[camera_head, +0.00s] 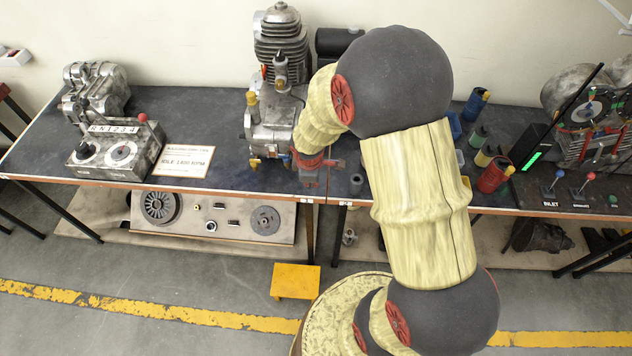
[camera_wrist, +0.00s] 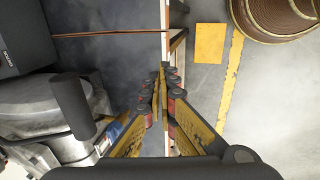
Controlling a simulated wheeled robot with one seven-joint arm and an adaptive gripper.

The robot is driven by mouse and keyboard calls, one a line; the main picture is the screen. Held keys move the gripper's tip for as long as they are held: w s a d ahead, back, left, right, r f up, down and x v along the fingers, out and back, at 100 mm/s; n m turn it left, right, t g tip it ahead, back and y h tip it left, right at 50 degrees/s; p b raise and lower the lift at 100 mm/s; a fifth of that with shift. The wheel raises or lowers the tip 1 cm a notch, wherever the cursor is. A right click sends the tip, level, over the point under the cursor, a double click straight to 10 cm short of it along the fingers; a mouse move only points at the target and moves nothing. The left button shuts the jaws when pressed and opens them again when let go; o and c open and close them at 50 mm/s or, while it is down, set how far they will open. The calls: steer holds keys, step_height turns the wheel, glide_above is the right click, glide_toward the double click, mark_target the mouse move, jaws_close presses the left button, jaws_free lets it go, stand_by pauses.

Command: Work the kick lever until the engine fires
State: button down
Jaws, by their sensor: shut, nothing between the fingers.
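The engine (camera_head: 280,85), with a finned cylinder, stands on the dark workbench behind and left of my arm. Its grey metal casing (camera_wrist: 45,110) shows at the left of the wrist view. A dark cylindrical part (camera_wrist: 72,105) stands out beside the casing. I cannot tell whether it belongs to the kick lever, and no kick lever is clearly identifiable. My gripper (camera_wrist: 160,82) is shut and empty, its tips over the bench's front edge, apart from the dark cylindrical part.
A control box (camera_head: 115,150) with levers and a printed card (camera_head: 183,160) lie left of the engine. Several coloured containers (camera_head: 495,172) and a larger machine (camera_head: 590,120) stand right.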

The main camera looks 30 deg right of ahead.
steer(key=s+a+r+p, duration=0.1)
steer(key=s+a+r, duration=0.2)
steer(key=r, duration=0.4)
steer(key=shift+s+r+p, duration=0.25)
steer(key=shift+s+p, duration=0.15)
steer(key=shift+s, duration=0.15)
steer(key=shift+a, duration=0.1)
stand_by(1.1)
steer(key=s+a+r+m+g, duration=0.2)
steer(key=s+r+m, duration=0.2)
steer(key=s+m, duration=0.3)
steer(key=s+a+r+m+t+y+b, duration=0.1)
steer(key=s+a+r+t, duration=0.1)
steer(key=r, duration=0.7)
steer(key=s+a+r+m+t+b, duration=0.1)
steer(key=s+a+r, duration=0.4)
steer(key=r, duration=0.5)
steer(key=shift+s+m+t+y, duration=0.25)
steer(key=shift+m+t+y, duration=0.15)
steer(key=shift+m+t, duration=0.55)
